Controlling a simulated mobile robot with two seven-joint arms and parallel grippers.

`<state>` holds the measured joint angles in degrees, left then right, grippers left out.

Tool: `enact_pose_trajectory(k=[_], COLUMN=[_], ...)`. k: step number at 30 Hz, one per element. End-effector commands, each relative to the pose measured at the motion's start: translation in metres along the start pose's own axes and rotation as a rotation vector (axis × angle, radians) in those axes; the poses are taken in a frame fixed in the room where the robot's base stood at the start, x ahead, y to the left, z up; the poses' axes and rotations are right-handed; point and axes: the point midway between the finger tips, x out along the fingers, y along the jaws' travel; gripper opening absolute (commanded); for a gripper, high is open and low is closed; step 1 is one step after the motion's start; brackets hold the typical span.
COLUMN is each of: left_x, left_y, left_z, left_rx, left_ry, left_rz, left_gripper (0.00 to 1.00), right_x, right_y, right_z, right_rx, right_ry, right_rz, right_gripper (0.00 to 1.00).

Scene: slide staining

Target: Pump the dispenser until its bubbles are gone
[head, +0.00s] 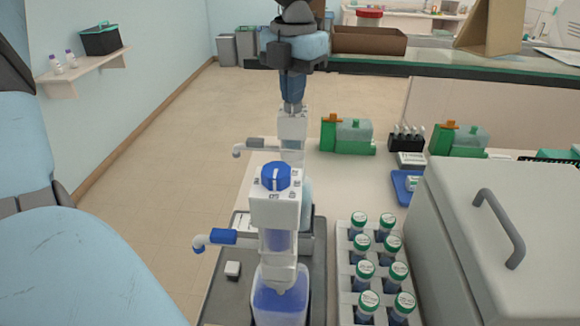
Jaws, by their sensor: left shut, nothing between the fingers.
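Two bottle-top dispensers stand one behind the other. The near dispenser (275,212) has a white body, a blue cap, a blue side spout and a bottle with blue liquid. The far dispenser (292,128) has a white head and a grey side spout; its lower part is mostly hidden behind the near one. My left gripper (293,106) points down, shut and empty, with its fingertips at the top of the far dispenser. I cannot tell whether they touch it. No bubbles can be made out in either dispenser. My right gripper is not in view.
A white rack (344,285) of green-capped bottles stands right of the near dispenser, beside a large grey box (480,215) with a handle. Green-based containers (347,136) and a blue tray (403,190) lie farther back. A small white block (232,269) sits on the grey tray (222,300).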

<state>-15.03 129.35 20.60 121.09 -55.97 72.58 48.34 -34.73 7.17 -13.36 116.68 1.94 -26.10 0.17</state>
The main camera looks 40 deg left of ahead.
Motion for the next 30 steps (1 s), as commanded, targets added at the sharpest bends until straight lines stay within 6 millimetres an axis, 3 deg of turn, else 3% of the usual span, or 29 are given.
enact_pose_trajectory(k=[12, 30], left_x=[0.018, 0.017], left_y=[0.000, 0.000], left_z=[-0.001, -0.001], left_rx=[0.000, 0.000], left_ry=[0.003, 0.003], left_rz=[0.000, 0.000], left_gripper=[0.00, 0.00], right_x=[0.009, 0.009], right_y=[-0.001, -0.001], right_z=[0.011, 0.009], right_rx=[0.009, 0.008], right_ry=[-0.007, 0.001], right_rz=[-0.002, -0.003], right_gripper=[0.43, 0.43])
